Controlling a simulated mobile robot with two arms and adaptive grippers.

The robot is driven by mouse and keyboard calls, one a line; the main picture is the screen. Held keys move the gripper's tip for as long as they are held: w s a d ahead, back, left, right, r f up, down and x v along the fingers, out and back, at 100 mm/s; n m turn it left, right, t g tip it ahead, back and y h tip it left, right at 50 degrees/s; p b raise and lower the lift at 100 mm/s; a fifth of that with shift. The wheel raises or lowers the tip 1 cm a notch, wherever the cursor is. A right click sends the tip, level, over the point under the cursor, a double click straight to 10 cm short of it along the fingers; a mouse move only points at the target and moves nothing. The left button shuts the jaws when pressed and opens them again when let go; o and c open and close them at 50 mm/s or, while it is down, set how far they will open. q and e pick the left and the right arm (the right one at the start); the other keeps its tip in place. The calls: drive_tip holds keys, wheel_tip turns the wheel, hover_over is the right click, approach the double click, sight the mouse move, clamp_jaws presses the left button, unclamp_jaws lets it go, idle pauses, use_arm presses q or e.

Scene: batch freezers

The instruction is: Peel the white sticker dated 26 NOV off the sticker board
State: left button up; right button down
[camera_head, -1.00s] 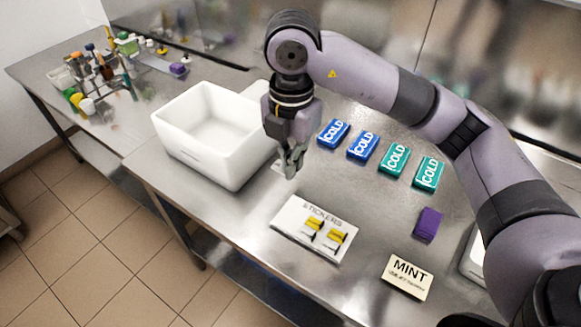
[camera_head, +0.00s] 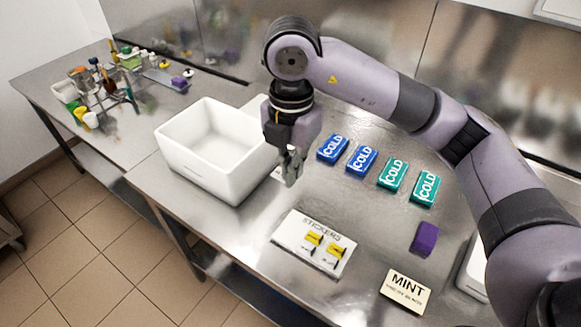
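The white sticker board (camera_head: 290,246), headed STICKERS, lies on the steel bench near its front edge. It shows two yellow stickers (camera_head: 313,239) with dark marks below them. I cannot make out a white sticker or a 26 NOV date on it. My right gripper (camera_head: 291,176) points down above the bench, behind the board and beside the white tub. Its fingers look close together, but I cannot tell whether they are fully shut or hold something thin. My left gripper is not in view.
A deep white tub (camera_head: 203,180) stands left of the gripper. Blue COLD packs (camera_head: 333,149) and teal COLD packs (camera_head: 392,175) lie behind. A purple block (camera_head: 425,238) and a MINT card (camera_head: 406,291) lie right of the board. A cluttered bench (camera_head: 45,82) stands at far left.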

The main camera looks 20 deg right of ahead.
drive_tip(key=shift+r+p, duration=0.9)
drive_tip(key=shift+r, duration=0.45)
drive_tip(key=shift+d+f, duration=0.1)
